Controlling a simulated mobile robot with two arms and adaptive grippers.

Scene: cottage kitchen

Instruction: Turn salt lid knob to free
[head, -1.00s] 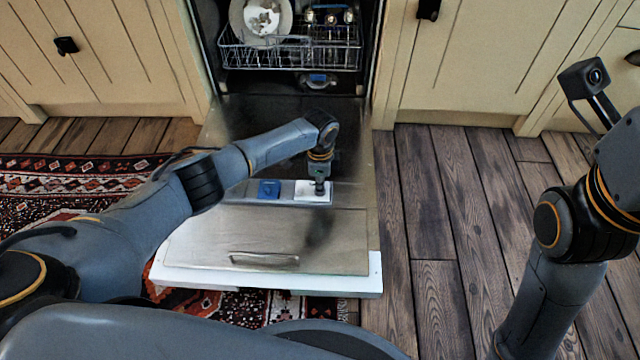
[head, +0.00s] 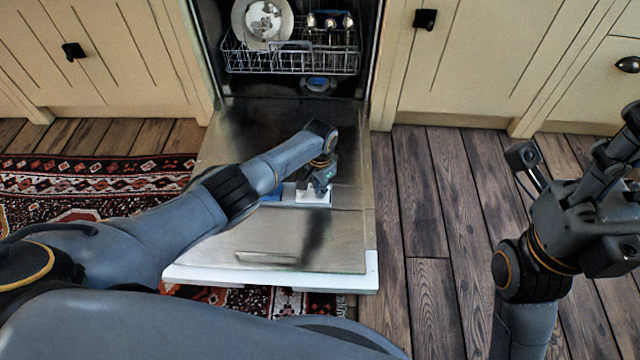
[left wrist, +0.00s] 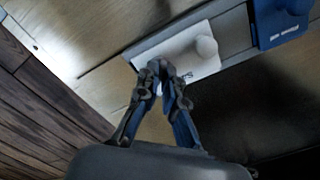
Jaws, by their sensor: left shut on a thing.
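The white salt panel (head: 312,196) lies on the inner side of the lowered dishwasher door. It also shows in the left wrist view (left wrist: 178,53), with a rounded white knob (left wrist: 206,47) standing on it. My left gripper (head: 322,186) is down at this panel. In the left wrist view its fingers (left wrist: 161,77) are closed together at the panel's near edge, around a small pale piece that I take for the salt lid knob. The fingers mostly hide it. My right gripper (head: 612,165) is at the right edge, away from the dishwasher, its fingers unclear.
A blue dispenser box (left wrist: 281,22) sits beside the panel. The dishwasher door (head: 300,240) lies open. A wire rack (head: 290,60) with a plate (head: 243,24) is inside. Cabinets stand either side; a patterned rug (head: 90,185) lies left. The wooden floor right of the door is clear.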

